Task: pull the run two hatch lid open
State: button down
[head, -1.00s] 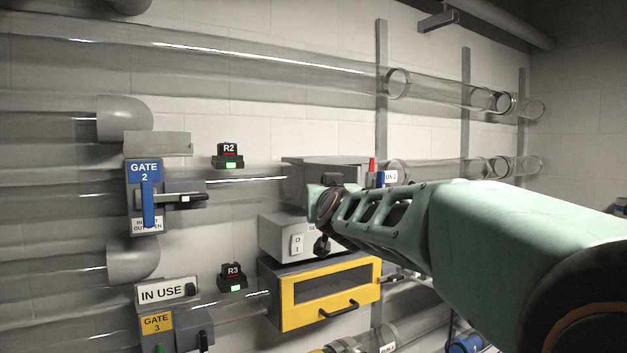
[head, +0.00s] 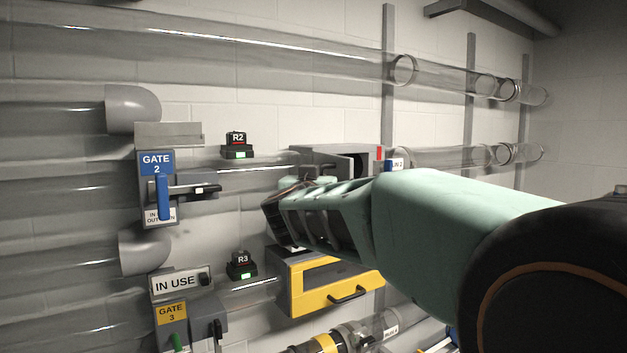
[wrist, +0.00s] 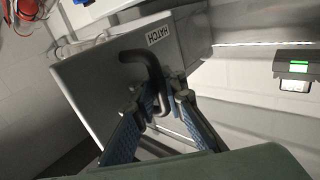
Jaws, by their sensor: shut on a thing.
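The run two hatch box (head: 318,151) is a grey housing on the tube beside the R2 sign. A dark opening shows at its right, beyond my arm. In the wrist view the grey hatch lid (wrist: 97,85) carries a HATCH label and a black bent handle (wrist: 148,62). My gripper (wrist: 162,100) is shut on the handle, with a blue-padded finger on each side of it. I cannot tell the lid's exact angle.
The R2 sign (head: 238,144) has a lit green light. Gate 2 (head: 157,188) with its blue lever stands to the left. A yellow-framed hatch (head: 322,299) is just below my arm. Clear tubes run along the wall.

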jog(key=shift+s+a+r+m+h, duration=0.2)
jog(key=shift+a+r+m+h, duration=0.15)
jog(key=shift+h, duration=0.25)
jog(key=c, duration=2.3)
grip_release()
jog(key=shift+s, duration=0.1)
jog(key=shift+f, duration=0.2)
notch_tip(320, 180, up, 10)
jog(key=shift+s+f, duration=0.1)
jog(key=shift+s, duration=0.05)
jog(key=shift+s+r+p, duration=0.1)
jog(key=shift+r+p, duration=0.2)
jog(key=shift+r, duration=0.45)
notch_tip(320, 180, down, 9)
jog(key=g, duration=0.2)
jog(key=s+a+f, duration=0.1)
jog(key=s+a, duration=0.4)
jog(key=a, duration=0.6)
